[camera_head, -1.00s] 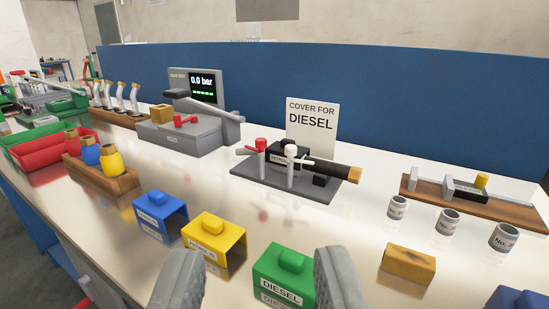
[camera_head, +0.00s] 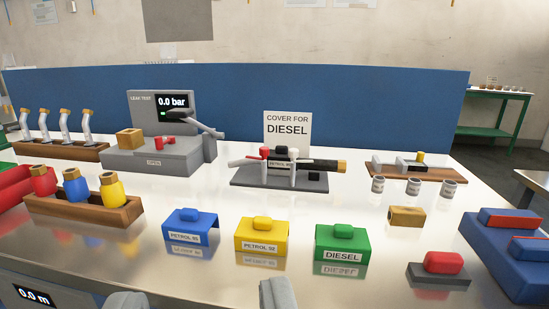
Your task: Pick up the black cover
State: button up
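No loose black cover is clear in view. Three block-shaped covers with top knobs stand in a row on the shiny bench: a blue one marked PETROL 95 (camera_head: 190,228), a yellow one marked PETROL 92 (camera_head: 261,236) and a green one marked DIESEL (camera_head: 341,242). Behind them, a sign reading COVER FOR DIESEL (camera_head: 287,124) stands at a dark grey fixture (camera_head: 255,180) with red and white clamps, a black nozzle body (camera_head: 318,166) and a small black block (camera_head: 314,176). My gripper (camera_head: 200,300) is open and empty at the bottom edge, in front of the covers.
A leak tester (camera_head: 160,160) and a wooden tray of coloured bottles (camera_head: 85,208) are left. A wooden block (camera_head: 407,216), grey rings (camera_head: 414,186), a red-knobbed part (camera_head: 443,262) and a blue box (camera_head: 510,248) are right. A blue panel (camera_head: 330,105) runs behind.

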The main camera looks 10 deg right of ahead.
aim_at(279, 159)
jog(key=i+j+z, duration=0.15)
jog(key=j, duration=0.2)
jog(key=i+j+z, duration=0.15)
jog(key=j, duration=0.2)
jog(key=i+j+z, duration=0.15)
jog(key=j, duration=0.25)
jog(key=i+j+z, duration=0.15)
jog(key=i, duration=0.4)
jog(key=j, duration=0.1)
